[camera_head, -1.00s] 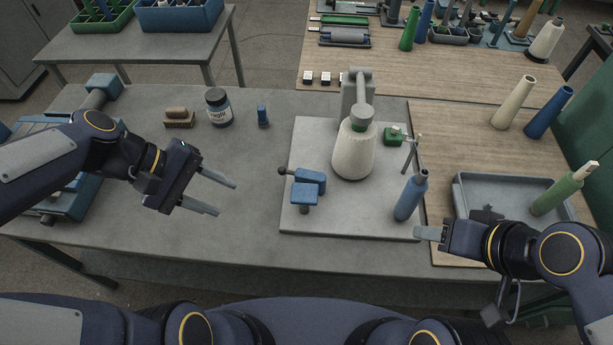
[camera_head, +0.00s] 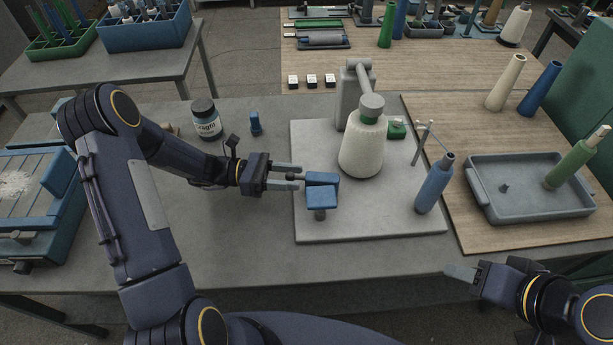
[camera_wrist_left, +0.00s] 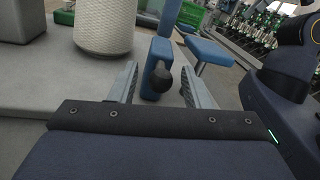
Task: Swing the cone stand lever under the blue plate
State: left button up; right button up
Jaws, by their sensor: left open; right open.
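The cone stand on the grey base has a blue plate (camera_head: 322,199) on a short post. Beside it is a blue lever block (camera_head: 321,178) with a dark ball knob on its left end. In the left wrist view the knob (camera_wrist_left: 161,78) faces me in front of the upright blue lever (camera_wrist_left: 158,52), and the blue plate (camera_wrist_left: 208,53) is to its right. My left gripper (camera_head: 297,177) is open, its fingers on either side of the knob; contact is unclear. My right gripper (camera_head: 460,272) is open and empty, in front of the table edge.
A cream yarn cone (camera_head: 361,148) stands behind the lever, by a grey arm (camera_head: 356,95). A blue bottle-shaped cone (camera_head: 434,184) stands at the base plate's (camera_head: 370,222) right. A grey tray (camera_head: 520,208) is farther right. A labelled jar (camera_head: 207,120) stands behind my left arm.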

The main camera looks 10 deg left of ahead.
pick_arm(q)
jog(key=shift+w+d, duration=0.2)
jog(key=shift+d, duration=1.75)
grip_shut()
